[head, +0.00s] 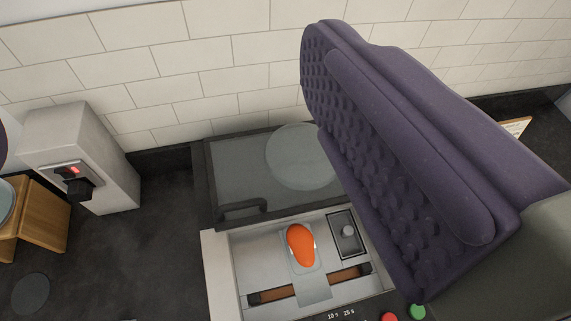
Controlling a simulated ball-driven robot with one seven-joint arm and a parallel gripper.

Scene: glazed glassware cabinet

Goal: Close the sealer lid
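The sealer (217,268) is a pale metal box at the bottom centre of the head view. Its lid (235,165), a grey see-through panel in a dark frame with a handle at its lower left, is open and stands back towards the tiled wall. In the chamber an orange oval item (301,245) lies on a pale sheet across a brown bar. My gripper (400,150) shows as a large purple bumpy pad at the right, in front of the lid's right side and the sealer's right part, hiding them. I see nothing held. I cannot tell its opening or whether it touches the lid.
A grey box with a red light and black knob (78,188) stands on the dark counter (145,250) at the left. A wooden stand (45,215) is at the left edge. Red (389,317) and green (417,311) buttons show at the sealer's front. The tiled wall (165,60) is close behind.

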